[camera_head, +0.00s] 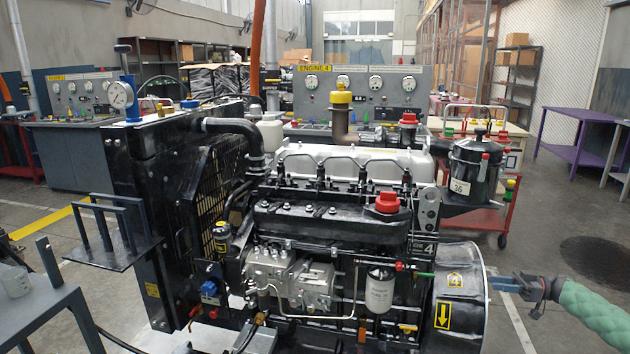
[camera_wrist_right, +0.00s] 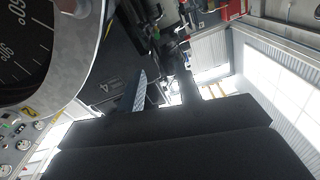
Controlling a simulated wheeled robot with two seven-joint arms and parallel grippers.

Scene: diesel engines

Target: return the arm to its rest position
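My right gripper (camera_head: 507,284) is at the lower right of the head view, at the end of my green-sleeved right arm (camera_head: 592,312). Its tip is close to the rim of the round black engine end housing (camera_head: 463,300); I cannot tell whether they touch. In the right wrist view the fingers (camera_wrist_right: 163,88) stand apart, with a grey ribbed pad on one and nothing seen between them. My left arm and gripper are not in view.
The black diesel engine (camera_head: 330,215) fills the middle. A large dial (camera_wrist_right: 35,45) with degree marks is close in the wrist view. A red cart (camera_head: 475,218) stands behind right, a purple table (camera_head: 580,118) farther right. Open floor (camera_head: 560,225) lies right of the engine.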

